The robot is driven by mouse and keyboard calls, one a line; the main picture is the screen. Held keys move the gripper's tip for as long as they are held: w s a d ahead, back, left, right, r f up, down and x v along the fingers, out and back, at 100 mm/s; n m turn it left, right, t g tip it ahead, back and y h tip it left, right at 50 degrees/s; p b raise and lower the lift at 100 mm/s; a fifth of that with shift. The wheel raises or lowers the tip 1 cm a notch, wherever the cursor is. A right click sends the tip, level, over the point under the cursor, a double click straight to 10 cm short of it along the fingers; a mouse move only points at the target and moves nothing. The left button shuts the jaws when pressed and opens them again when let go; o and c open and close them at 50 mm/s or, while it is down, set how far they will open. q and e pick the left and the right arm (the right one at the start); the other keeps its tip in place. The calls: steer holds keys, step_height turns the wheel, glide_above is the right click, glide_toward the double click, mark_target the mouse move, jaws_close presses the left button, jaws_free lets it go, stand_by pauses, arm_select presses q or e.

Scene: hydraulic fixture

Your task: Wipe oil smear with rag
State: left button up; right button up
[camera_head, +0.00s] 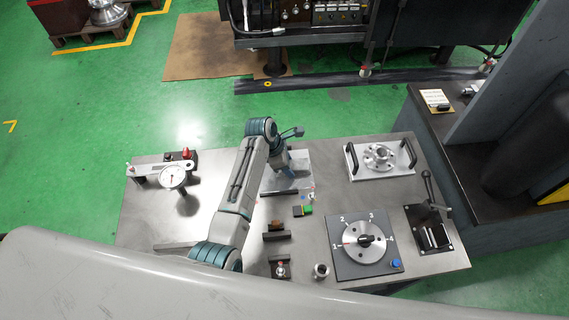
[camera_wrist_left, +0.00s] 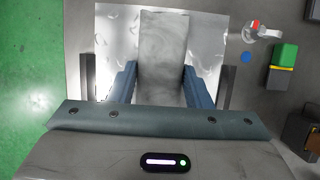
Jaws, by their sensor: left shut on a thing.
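My left gripper (camera_head: 282,167) is over a pale, shiny plate (camera_head: 299,181) near the back middle of the workbench. In the left wrist view, the two blue fingers of this gripper (camera_wrist_left: 160,84) are shut on a flat grey piece that looks like the rag (camera_wrist_left: 163,42). The rag extends ahead of the fingers, over the shiny plate (camera_wrist_left: 113,42), which shows on both sides of it. I cannot tell whether the rag touches the plate. I cannot make out the oil smear for certain. My right gripper is not in view.
A numbered dial plate (camera_head: 346,263), a handled flange fixture (camera_head: 355,168) and a lever box (camera_head: 428,238) are to the right. The left bench surface is mostly clear.

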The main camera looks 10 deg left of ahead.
arm_select(q)
steer(key=shift+s+a, duration=0.5)
steer(key=shift+a, duration=1.15)
steer(key=shift+s+a, duration=0.45)
steer(key=shift+a, duration=1.15)
steer(key=shift+s+a, duration=0.5)
steer(key=shift+a, duration=1.15)
steer(key=shift+r, duration=0.1)
steer(key=shift+w+d+r, duration=0.1)
steer(key=shift+r, duration=2.85)
steer(key=shift+r, duration=0.15)
step_height(320, 180, up, 3)
steer(key=shift+f, duration=0.15)
